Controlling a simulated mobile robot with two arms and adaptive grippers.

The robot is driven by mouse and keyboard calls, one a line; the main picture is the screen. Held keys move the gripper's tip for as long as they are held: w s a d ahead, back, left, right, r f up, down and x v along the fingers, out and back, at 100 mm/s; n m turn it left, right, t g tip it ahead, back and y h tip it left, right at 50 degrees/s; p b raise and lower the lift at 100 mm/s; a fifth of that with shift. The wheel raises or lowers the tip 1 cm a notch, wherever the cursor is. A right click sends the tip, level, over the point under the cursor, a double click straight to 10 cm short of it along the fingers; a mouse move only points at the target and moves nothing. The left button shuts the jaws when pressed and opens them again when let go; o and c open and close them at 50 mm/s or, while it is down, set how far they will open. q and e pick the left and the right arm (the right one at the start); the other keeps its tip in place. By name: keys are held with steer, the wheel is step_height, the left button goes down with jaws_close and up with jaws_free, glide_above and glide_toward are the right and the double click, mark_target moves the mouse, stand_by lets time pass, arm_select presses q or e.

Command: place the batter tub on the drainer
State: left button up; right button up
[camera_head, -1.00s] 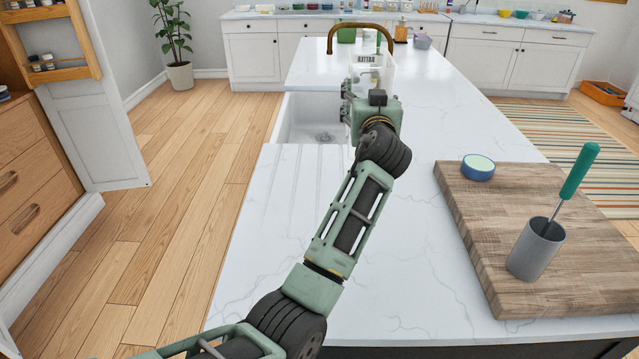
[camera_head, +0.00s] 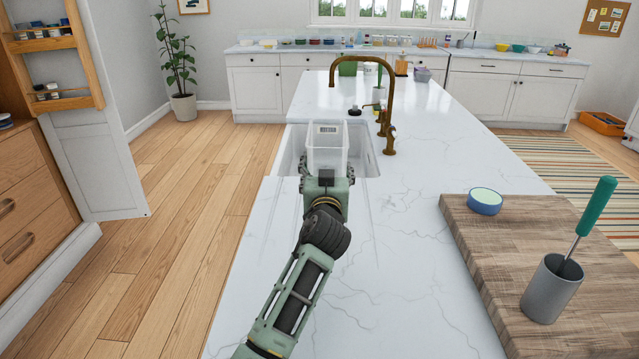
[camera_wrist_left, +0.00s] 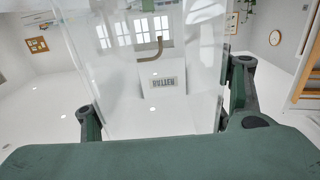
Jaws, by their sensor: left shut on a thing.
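The batter tub (camera_head: 327,145) is a clear, see-through container with a small dark label. In the left wrist view the tub (camera_wrist_left: 150,50) fills the middle, its label reading BATTER. My left gripper (camera_head: 326,168) is shut on the tub, with a finger at each side. The tub is held above the near part of the sink (camera_head: 366,160). The drainer (camera_head: 287,205) is the grooved strip of white counter on the near side of the sink; my left arm crosses over it and hides part of it. My right gripper is not in view.
A brass tap (camera_head: 390,100) stands at the right of the sink. A wooden board (camera_head: 490,250) at the right carries a grey cup (camera_head: 552,290) with a green-handled tool and a blue round tub (camera_head: 485,202). The counter between board and drainer is clear.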

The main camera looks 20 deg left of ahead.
arm_select(q)
steer(key=f, duration=0.1)
steer(key=a+f, duration=0.1)
steer(key=f, duration=0.3)
steer(key=shift+s+a+p, duration=0.3)
steer(key=shift+s, duration=0.05)
steer(key=shift+f, duration=0.1)
steer(key=o, duration=1.3)
